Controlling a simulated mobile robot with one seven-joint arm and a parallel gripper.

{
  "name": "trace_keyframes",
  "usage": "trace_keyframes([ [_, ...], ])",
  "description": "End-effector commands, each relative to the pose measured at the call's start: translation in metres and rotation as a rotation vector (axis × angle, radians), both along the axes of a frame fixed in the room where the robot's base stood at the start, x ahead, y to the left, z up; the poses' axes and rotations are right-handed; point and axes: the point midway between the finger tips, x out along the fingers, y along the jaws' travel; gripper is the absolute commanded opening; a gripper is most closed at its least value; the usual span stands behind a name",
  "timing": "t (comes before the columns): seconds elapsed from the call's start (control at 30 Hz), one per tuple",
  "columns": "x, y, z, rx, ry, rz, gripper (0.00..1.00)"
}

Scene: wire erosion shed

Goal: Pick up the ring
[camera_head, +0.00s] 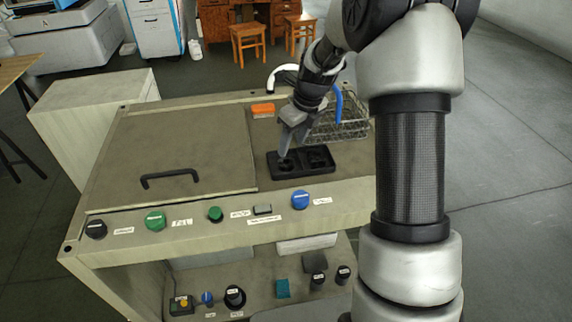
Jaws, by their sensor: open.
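A black tray (306,174) with two recesses lies on the bench top, right of the hinged lid. My gripper (286,150) points down at the tray's left recess, its fingertips close to or just inside it. The jaws are open. A dark round shape (288,166) shows in that recess below the fingers; it is too small and dark to tell whether it is the ring. The fingers partly hide the recess. No ring can be clearly made out elsewhere.
A wire basket (349,128) stands close behind the tray, with a blue curved piece (339,103) beside my wrist. An orange block (263,110) lies behind left. The flat lid (185,150) has a black handle (170,180). Labelled knobs line the front; a lower shelf (258,300) holds small items.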

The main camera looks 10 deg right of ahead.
Motion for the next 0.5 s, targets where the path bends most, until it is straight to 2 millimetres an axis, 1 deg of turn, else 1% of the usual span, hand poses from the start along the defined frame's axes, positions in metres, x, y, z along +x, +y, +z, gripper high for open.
trace_keyframes([
  [0.03, 0.002, 0.002, -0.009, 0.001, 0.002, 0.001, 0.49],
  [0.1, 0.004, 0.003, -0.017, 0.000, 0.001, 0.002, 0.49],
  [0.27, 0.006, 0.004, -0.026, 0.000, 0.000, 0.002, 0.49],
  [0.33, 0.007, 0.005, -0.032, 0.001, 0.000, 0.001, 0.49],
  [0.5, 0.011, 0.010, -0.058, 0.002, 0.002, 0.002, 0.49],
])
